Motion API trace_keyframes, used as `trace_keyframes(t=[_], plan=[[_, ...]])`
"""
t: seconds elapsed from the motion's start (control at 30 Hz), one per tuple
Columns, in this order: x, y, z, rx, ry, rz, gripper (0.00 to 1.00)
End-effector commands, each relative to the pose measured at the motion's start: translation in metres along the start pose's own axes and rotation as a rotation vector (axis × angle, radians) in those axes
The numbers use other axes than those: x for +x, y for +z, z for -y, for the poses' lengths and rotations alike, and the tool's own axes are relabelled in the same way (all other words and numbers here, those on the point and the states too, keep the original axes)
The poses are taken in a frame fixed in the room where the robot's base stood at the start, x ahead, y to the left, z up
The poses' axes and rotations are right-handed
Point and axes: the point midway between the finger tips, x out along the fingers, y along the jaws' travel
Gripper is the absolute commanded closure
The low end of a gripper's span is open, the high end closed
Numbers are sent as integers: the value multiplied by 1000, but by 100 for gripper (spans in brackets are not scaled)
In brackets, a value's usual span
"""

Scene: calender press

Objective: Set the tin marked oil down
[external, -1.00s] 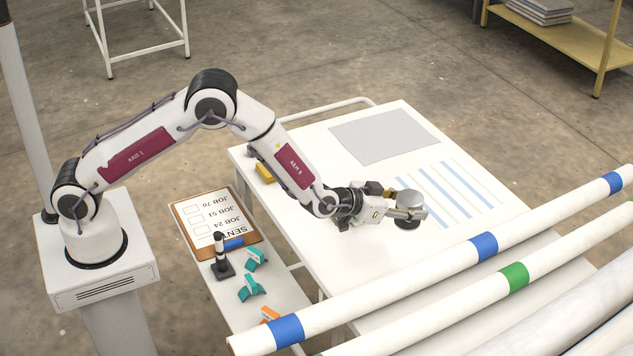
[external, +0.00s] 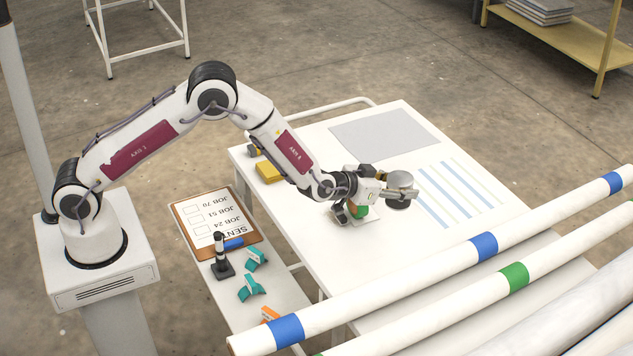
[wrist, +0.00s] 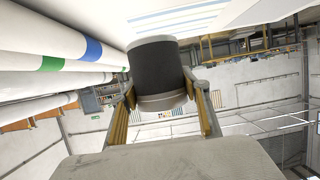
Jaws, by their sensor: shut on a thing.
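A short round tin (external: 399,181) with a grey metal top and a dark body is in my gripper (external: 392,190), over the white table (external: 320,150). The jaws are shut on its sides. In the wrist view the tin (wrist: 155,72) shows dark with a pale metal band, between the two fingers of my gripper (wrist: 160,100). No marking on it can be read. I cannot tell whether its base touches the table or hangs just above it.
A grey sheet (external: 385,135) and blue stripes (external: 455,190) lie on the table. A green and orange item (external: 361,211) sits below my wrist, and a yellow block (external: 270,172) is at the left. Long white rolls (external: 400,291) cross the front right.

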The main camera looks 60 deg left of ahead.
Motion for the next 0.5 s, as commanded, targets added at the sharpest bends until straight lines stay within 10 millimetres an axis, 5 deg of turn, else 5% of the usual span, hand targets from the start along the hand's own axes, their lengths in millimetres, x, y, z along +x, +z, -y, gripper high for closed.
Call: trace_keyframes(t=[0.5], plan=[[15, -10, 179, -85, -213, 0, 82]])
